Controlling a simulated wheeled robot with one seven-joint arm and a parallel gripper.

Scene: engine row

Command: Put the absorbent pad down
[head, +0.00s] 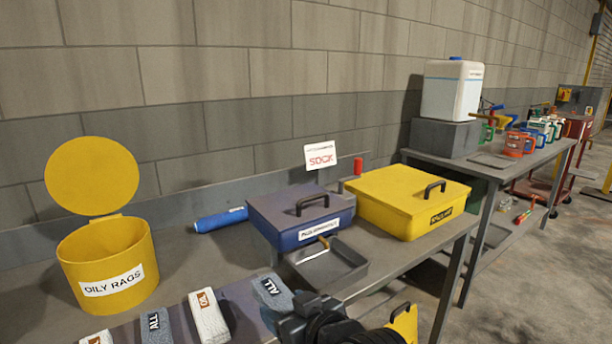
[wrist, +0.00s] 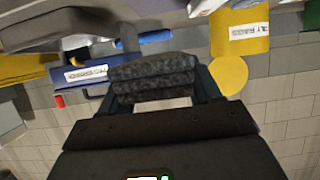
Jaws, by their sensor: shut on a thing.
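My gripper (head: 292,302) is at the bottom of the head view, over the front of the bench. It is shut on a grey folded absorbent pad (head: 272,289) labelled "ALL". In the wrist view the pad (wrist: 153,78) shows as dark speckled layers between the two fingers. The held pad is tilted, to the right of a row of other pads: a white one labelled "OIL" (head: 208,316), a grey-blue one labelled "ALL" (head: 156,326) and one cut off at the bottom edge. I cannot tell whether the held pad touches the surface below.
A yellow "OILY RAGS" can (head: 108,262) stands open at the left. A blue roll (head: 221,220) lies behind. A blue tin (head: 300,215), a dark tray (head: 328,265) and a yellow case (head: 410,200) are to the right. Bare bench shows between can and tin.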

